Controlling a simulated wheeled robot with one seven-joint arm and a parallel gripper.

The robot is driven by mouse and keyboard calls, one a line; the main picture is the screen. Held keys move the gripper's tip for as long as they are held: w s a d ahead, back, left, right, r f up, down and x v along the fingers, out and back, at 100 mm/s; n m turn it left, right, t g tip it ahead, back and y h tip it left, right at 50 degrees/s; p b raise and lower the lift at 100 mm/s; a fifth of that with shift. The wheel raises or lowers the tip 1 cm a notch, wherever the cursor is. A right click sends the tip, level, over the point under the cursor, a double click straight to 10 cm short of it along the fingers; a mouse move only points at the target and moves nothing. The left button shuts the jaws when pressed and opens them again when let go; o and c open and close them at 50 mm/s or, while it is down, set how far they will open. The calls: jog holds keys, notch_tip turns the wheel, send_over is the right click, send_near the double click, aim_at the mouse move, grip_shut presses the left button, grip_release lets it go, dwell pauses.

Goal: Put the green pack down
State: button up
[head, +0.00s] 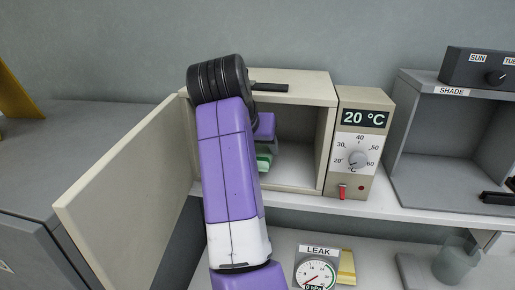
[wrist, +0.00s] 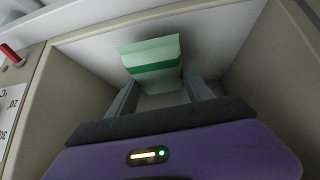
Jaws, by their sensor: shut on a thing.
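The green pack (head: 264,158) is inside the beige cabinet (head: 285,89), partly hidden behind my arm in the head view. In the wrist view the pack (wrist: 152,58) is pale green with a darker green band. It sits at the tips of my gripper (wrist: 160,90), whose two grey fingers are on either side of its lower part. My gripper is shut on the pack. I cannot tell whether the pack touches the cabinet floor.
The cabinet door (head: 125,195) stands open at the left. A control panel with a 20 °C display (head: 364,118), a dial and a red switch (head: 342,191) adjoins the cabinet's right side. A grey SHADE box (head: 440,185) stands further right. A LEAK gauge (head: 317,272) is below.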

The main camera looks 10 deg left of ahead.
jog(key=shift+s+f, duration=0.1)
jog(key=shift+f, duration=0.6)
jog(key=o, duration=1.7)
jog(key=shift+f, duration=0.1)
jog(key=shift+c, duration=0.2)
jog(key=b+v, duration=0.3)
jog(key=v, duration=0.9)
jog(key=shift+d, duration=0.1)
